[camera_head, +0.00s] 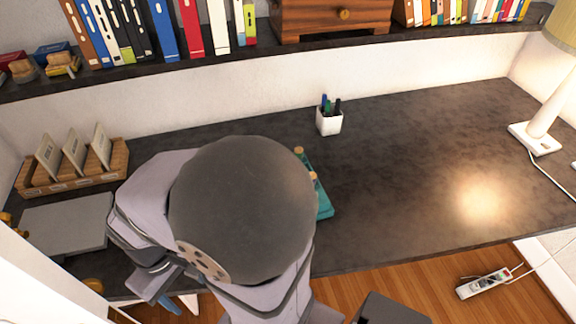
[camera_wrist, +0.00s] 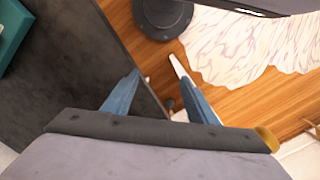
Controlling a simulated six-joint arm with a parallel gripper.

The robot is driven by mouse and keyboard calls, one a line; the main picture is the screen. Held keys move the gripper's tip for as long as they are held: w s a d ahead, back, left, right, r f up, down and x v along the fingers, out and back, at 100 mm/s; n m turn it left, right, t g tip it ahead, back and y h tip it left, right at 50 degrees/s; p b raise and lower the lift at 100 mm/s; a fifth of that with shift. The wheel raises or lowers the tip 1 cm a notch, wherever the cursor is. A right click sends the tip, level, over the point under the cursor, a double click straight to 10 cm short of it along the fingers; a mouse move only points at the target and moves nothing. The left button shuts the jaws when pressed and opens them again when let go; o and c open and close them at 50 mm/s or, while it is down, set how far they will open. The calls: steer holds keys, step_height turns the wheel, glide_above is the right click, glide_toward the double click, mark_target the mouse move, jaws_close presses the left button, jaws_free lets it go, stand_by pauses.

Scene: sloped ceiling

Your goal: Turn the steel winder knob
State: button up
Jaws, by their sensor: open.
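I cannot pick out a steel winder knob for certain in either view. In the wrist view my gripper (camera_wrist: 154,68) is open, its two blue fingers spread with nothing held between them. The fingers show over the desk's front edge and the wooden floor. A small dark object shows between them, too small to identify. A brass-coloured knob (camera_wrist: 266,138) shows beside the gripper's right side. In the head view my gripper is low at left, near the desk's front edge, partly hidden by my arm. A brass-coloured knob (camera_head: 93,285) shows left of it.
A teal object (camera_head: 323,200) with wooden knobs lies partly behind my arm on the dark desk (camera_head: 420,160). A pen cup (camera_head: 329,120), a wooden card rack (camera_head: 75,180), a grey flat panel (camera_head: 65,223) and a lamp (camera_head: 540,130) stand around. The desk's right half is mostly clear.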

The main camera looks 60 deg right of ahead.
step_height(320, 180, up, 12)
steer(key=w+r+p, duration=0.1)
steer(key=p, duration=0.9)
steer(key=s+d+f+m+b, duration=0.1)
steer(key=d+f+m+b, duration=0.2)
steer(key=d+f+b, duration=0.2)
steer(key=s+d+f+m+g+b, duration=0.1)
steer(key=d+f+b, duration=0.4)
steer(key=d+f, duration=0.5)
steer(key=s+d+f+m+b, duration=0.1)
steer(key=d+f+m+b, duration=0.3)
steer(key=d+f, duration=0.3)
steer(key=shift+s+d+f+m+g+y+b, duration=0.15)
steer(key=shift+d+f+m+g+y+b, duration=0.15)
steer(key=shift+d+b, duration=0.3)
steer(key=d+m, duration=0.1)
steer(key=d, duration=0.4)
steer(key=d+m+h, duration=0.1)
steer(key=d, duration=0.1)
steer(key=shift+w+d+f+m+b, duration=0.1)
steer(key=shift+w+d+m+b, duration=0.1)
steer(key=shift+w+m+b, duration=0.15)
steer(key=w+d+r+m+h, duration=0.2)
steer(key=d+r+m, duration=0.3)
steer(key=d+m, duration=0.4)
steer(key=shift+w+d+r+m+g+h, duration=0.35)
steer(key=shift+m+h, duration=0.35)
steer(key=shift+m, duration=1.75)
steer(key=shift+s+d, duration=0.1)
